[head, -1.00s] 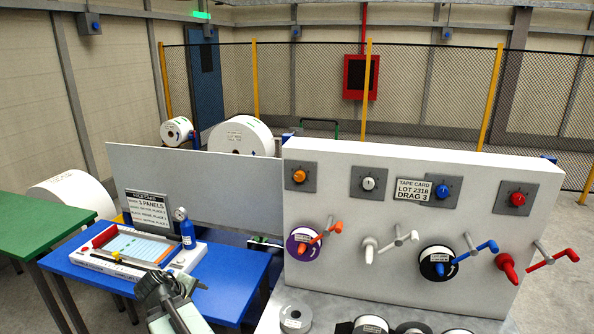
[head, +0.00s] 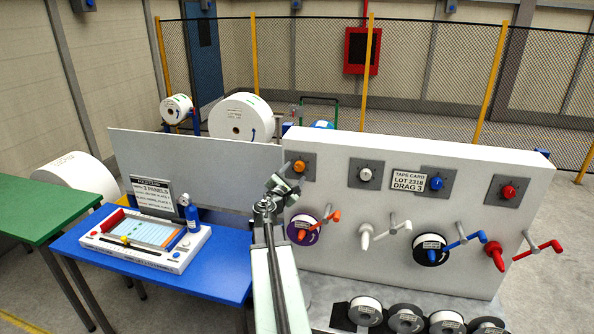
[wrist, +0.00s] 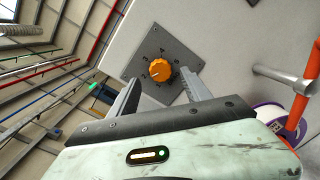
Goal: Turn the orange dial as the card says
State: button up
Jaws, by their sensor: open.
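The orange dial (head: 299,166) sits on a grey square plate at the upper left of the white panel (head: 465,215). The card (head: 408,182) on the panel reads "TAPE CARD LOT 2318 DRAG 3". My gripper (head: 286,184) is just below and left of the dial in the head view. In the wrist view my gripper (wrist: 160,92) is open, its fingers apart on either side below the dial, not touching it.
White, blue and red dials (head: 508,192) run along the panel to the right. An orange crank (head: 328,217) with a purple reel is below the orange dial, with more cranks beside it. A blue table (head: 215,265) stands left; tape rolls (head: 365,311) lie in front.

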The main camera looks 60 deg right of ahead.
aim_at(299, 168)
jog(key=x, duration=0.3)
jog(key=shift+d, duration=0.3)
jog(key=shift+a, duration=0.1)
grip_shut()
jog(key=shift+w, duration=0.15)
jog(key=shift+m, duration=0.3)
jog(key=shift+m, duration=0.5)
jog(key=m+p, duration=0.1)
jog(key=m, duration=0.3)
jog(key=shift+y, duration=0.3)
jog(key=m, duration=0.5)
jog(key=shift+s+m+p, duration=0.25)
jog(key=shift+m+p, duration=0.05)
